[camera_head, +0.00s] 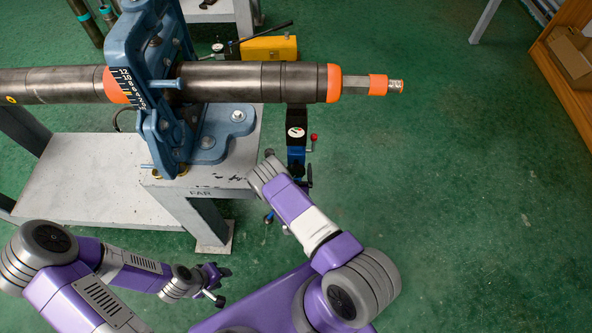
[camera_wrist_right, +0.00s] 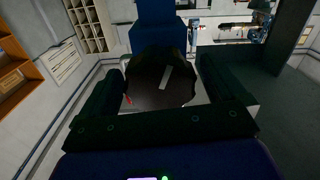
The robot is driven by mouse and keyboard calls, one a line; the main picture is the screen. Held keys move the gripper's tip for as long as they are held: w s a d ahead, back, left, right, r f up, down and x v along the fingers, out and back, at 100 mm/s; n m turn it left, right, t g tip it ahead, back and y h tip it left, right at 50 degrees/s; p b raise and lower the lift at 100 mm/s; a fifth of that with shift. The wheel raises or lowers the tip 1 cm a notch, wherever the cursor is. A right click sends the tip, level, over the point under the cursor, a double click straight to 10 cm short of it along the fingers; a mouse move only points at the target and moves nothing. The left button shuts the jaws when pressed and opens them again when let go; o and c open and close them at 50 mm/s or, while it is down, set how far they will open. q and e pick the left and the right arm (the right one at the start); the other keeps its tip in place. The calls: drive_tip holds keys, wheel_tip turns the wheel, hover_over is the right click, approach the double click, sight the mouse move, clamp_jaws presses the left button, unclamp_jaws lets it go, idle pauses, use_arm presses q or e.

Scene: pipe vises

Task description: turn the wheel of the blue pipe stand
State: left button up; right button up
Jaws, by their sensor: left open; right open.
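The blue pipe stand (camera_head: 296,157) stands under the right part of the long pipe (camera_head: 225,78), with a dark top and a small red knob at its side. In the right wrist view its blue body (camera_wrist_right: 158,12) rises behind a dark round wheel (camera_wrist_right: 160,88). My right gripper (camera_wrist_right: 162,72) is open, with one finger on each side of the wheel; I cannot tell whether they touch it. In the head view the wheel is hidden and my right wrist is just below the stand. My left gripper (camera_head: 222,285) is open and empty, low at the left.
A large blue vise (camera_head: 150,45) clamps the pipe on a grey bench (camera_head: 85,160) at the left. The pipe has orange bands and a narrower end at the right. A yellow box (camera_head: 268,48) lies behind it. The green floor at the right is clear.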

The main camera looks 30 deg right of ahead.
drive_tip(key=shift+w+d, duration=0.3)
drive_tip(key=shift+w, duration=0.2)
drive_tip(key=shift+c, duration=0.2)
drive_tip(key=c, duration=1)
drive_tip(key=shift+m, duration=0.3)
